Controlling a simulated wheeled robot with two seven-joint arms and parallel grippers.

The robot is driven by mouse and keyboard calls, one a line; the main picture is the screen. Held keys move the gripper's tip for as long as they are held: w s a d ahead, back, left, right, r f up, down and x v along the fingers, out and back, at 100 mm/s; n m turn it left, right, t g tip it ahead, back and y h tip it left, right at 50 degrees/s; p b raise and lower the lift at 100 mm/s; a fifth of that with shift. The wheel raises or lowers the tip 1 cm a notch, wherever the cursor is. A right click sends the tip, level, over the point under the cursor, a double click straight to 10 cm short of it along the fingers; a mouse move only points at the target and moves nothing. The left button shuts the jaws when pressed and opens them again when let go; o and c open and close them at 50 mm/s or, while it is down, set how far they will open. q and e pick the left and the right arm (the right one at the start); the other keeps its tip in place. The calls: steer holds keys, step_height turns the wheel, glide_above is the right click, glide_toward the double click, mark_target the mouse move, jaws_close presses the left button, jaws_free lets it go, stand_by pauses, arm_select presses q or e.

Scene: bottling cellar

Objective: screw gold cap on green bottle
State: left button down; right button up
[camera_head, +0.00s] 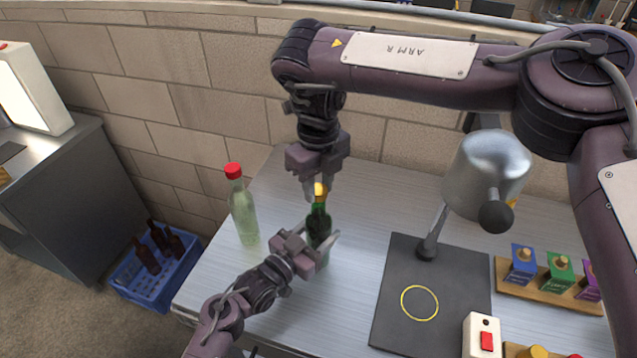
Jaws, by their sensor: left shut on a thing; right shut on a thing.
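The green bottle (318,223) stands upright on the light table, left of the middle. My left gripper (326,247) is shut around its body from the lower left. The gold cap (319,190) is at the top of the bottle's neck, between the fingertips of my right gripper (318,189), which points straight down and is shut on it. The cap looks in line with the neck; whether it touches the thread I cannot tell. The fingers hide part of the cap.
A clear pale-green bottle with a red cap (242,210) stands to the left. A dark plate with a yellow ring (388,320) and a metal cylinder head (487,170) stand right. A rack (510,291) holds coloured boxes. A blue crate (122,280) with brown bottles sits on the floor.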

steer(key=m, duration=1.5)
steer(key=shift+m, duration=0.4)
steer(key=m, duration=1.2)
steer(key=shift+f, duration=0.1)
steer(key=m, duration=0.4)
steer(key=o, duration=1.1)
